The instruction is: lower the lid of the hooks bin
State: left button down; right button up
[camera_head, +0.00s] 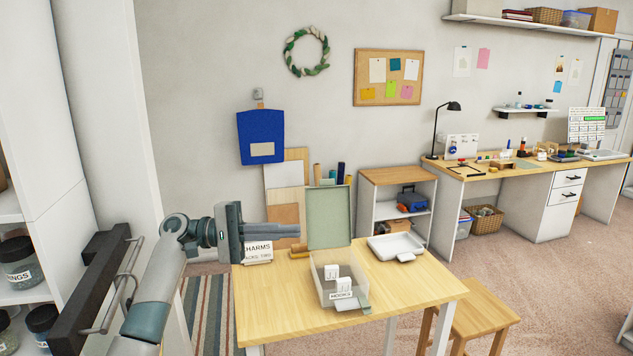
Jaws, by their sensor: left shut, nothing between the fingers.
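The hooks bin (326,297) stands on the wooden table (410,306). It is a clear box with a label reading HOOKS on its front, and small white cards show inside. Its pale green lid (329,218) stands upright at the back of the bin, open. My left gripper (299,236) is shut and empty, to the left of the lid and apart from the bin. It points right, above the table's left back part, in front of a white CHARMS sign (258,252). My right gripper is not in view.
A white tray (396,246) lies on the table right of the bin. A wooden stool (479,312) stands at the table's right. A low shelf unit (397,198) and a long desk stand behind. The table's front right is clear.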

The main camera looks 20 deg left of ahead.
aim_at(327, 206)
jog(key=i+j, duration=0.3)
jog(key=i, duration=0.15)
jog(key=i+j, duration=0.25)
jog(key=i, duration=0.2)
jog(key=i+j, duration=0.3)
jog(key=i, duration=0.15)
jog(key=i+j, duration=0.25)
jog(key=i, duration=0.2)
